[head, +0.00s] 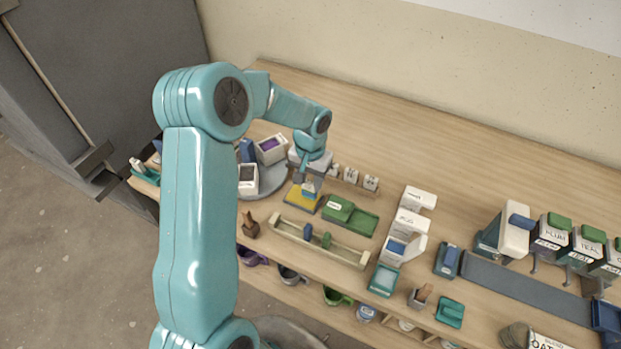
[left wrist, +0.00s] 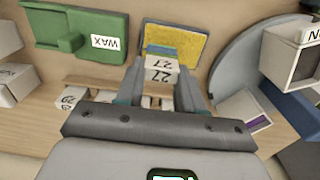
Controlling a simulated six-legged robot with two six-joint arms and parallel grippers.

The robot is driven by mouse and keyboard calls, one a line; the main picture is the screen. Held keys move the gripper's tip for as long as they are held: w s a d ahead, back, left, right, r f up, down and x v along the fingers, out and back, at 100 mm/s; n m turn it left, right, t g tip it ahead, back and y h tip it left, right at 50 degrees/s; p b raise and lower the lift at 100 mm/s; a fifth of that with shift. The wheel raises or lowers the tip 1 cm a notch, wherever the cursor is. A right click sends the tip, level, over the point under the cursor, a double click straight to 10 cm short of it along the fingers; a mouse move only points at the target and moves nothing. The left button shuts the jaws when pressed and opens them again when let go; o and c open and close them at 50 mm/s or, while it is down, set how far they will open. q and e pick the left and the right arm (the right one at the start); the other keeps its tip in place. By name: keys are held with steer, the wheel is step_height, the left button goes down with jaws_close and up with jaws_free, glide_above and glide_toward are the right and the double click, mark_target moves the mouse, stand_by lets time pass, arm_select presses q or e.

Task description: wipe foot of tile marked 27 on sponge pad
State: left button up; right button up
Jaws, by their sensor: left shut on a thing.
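The tile marked 27 (left wrist: 159,72) is a small white block with a blue end, held between the two fingers of my left gripper (left wrist: 160,92). In the head view my left gripper (head: 309,181) points down over the yellow sponge pad (head: 298,203), and the tile (head: 308,189) shows small below it. In the left wrist view the sponge pad (left wrist: 187,46) lies just beyond the tile, and the tile's blue end overlaps the pad's edge in the picture. I cannot tell whether the tile's foot touches the pad. My right gripper is not in view.
A green box labelled WAX (left wrist: 75,30) stands beside the pad. A rack of several numbered tiles (head: 352,179) is behind. A round grey turntable (head: 268,181) with white boxes is at the left. A wooden rack (head: 345,253) holding blue and green pieces lies in front.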

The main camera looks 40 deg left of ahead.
arm_select(q)
steer(key=shift+f+b, duration=0.55)
steer(key=shift+f, duration=0.05)
stand_by(0.6)
stand_by(1.0)
steer(key=shift+s+a, duration=0.3)
steer(key=shift+a, duration=0.55)
steer(key=shift+s+a, duration=0.25)
steer(key=shift+a, duration=0.6)
steer(key=shift+w+d+b, duration=0.3)
steer(key=shift+d+b, duration=0.1)
steer(key=shift+d, duration=0.5)
steer(key=shift+w+d+b, duration=0.3)
steer(key=shift+d+b, duration=0.05)
steer(key=shift+d, duration=0.5)
steer(key=shift+s+a, duration=0.3)
steer(key=shift+a, duration=0.6)
steer(key=shift+s+a, duration=0.3)
steer(key=shift+a, duration=0.55)
steer(key=shift+w+d, duration=0.25)
steer(key=shift+d, duration=0.45)
steer(key=shift+w+d+b, duration=0.2)
steer(key=shift+d+b, duration=0.05)
steer(key=shift+d, duration=0.3)
steer(key=shift+w+d+b, duration=0.15)
steer(key=shift+d+b, duration=0.1)
steer(key=shift+d, duration=0.25)
